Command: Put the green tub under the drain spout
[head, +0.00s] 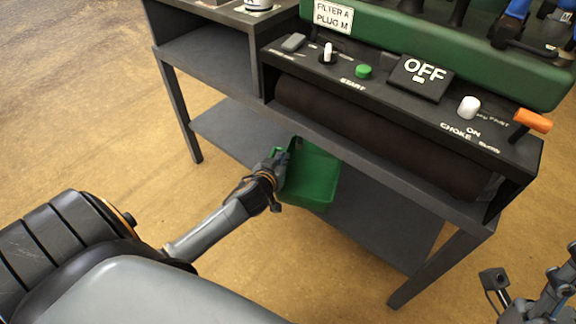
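The green tub (312,187) is an open-topped box under the machine, at the front edge of the bench's lower shelf. I cannot tell whether it rests on the shelf or is held just above it. My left gripper (282,157) reaches in from the left and is shut on the tub's left wall. My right gripper (533,270) is at the bottom right corner, away from the tub, with its fingers spread and partly cut off by the picture edge. The drain spout is not visible; the bench top and machine hide that area.
A dark bench carries a green machine (450,50) with a control panel, an OFF plate (421,77), and an orange lever (532,121). Bench legs (182,118) stand left and front right. The lower shelf (385,225) is bare right of the tub. The floor in front is clear.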

